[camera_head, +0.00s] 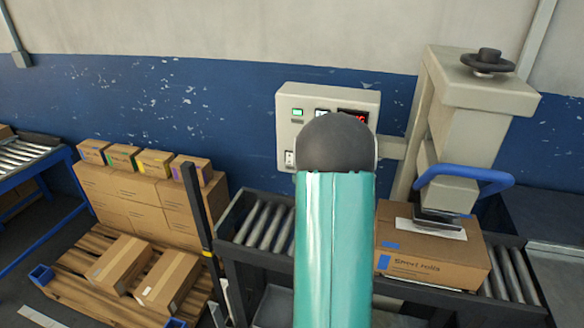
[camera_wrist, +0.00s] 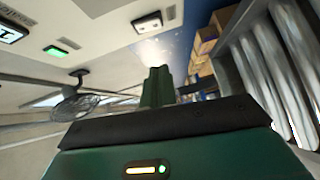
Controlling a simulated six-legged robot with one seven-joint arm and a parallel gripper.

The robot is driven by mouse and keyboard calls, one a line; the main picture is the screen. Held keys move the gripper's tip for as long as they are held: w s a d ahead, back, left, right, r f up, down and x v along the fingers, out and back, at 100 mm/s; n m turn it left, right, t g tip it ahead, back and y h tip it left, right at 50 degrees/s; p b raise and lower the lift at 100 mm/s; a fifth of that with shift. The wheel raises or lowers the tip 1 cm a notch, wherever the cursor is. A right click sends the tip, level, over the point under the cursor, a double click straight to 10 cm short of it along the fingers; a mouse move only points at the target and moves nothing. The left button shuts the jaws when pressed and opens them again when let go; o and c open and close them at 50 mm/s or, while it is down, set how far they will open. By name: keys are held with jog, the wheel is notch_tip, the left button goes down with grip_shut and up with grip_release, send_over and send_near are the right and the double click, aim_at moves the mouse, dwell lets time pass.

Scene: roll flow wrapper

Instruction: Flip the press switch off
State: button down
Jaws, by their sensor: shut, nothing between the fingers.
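A pale control box (camera_head: 289,101) is on the blue and white wall, with a green-lit button, displays and a small white press switch (camera_head: 289,157) at its lower left. My teal arm with its dark rounded joint covers the box's lower right part and hides my gripper in the head view. In the wrist view the panel fills the upper left, with the switch (camera_wrist: 147,22) at top centre and a green light (camera_wrist: 56,52) to its left. My gripper (camera_wrist: 158,72) is shut and empty, its tip pointing just below the switch in that picture. Contact cannot be told.
The press (camera_head: 470,120) with its blue handle stands at right, over a carton (camera_head: 430,262) on the roller conveyor (camera_head: 268,222). Stacked boxes (camera_head: 135,200) and a pallet (camera_head: 75,262) are at left. A dark post (camera_head: 197,205) stands between them and the conveyor.

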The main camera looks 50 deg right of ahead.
aim_at(287, 162)
jog(key=shift+w+d+f, duration=0.2)
jog(key=shift+w+d, duration=0.75)
jog(key=shift+w, duration=0.4)
jog(key=shift+w+d+f, duration=0.15)
jog(key=shift+w+d, duration=0.75)
jog(key=shift+w, duration=0.45)
jog(key=shift+w+d+f, duration=0.2)
jog(key=shift+w+d, duration=0.75)
jog(key=shift+w, duration=0.4)
jog(key=shift+w+d, duration=0.1)
jog(key=shift+d, duration=0.05)
jog(key=shift+f, duration=0.1)
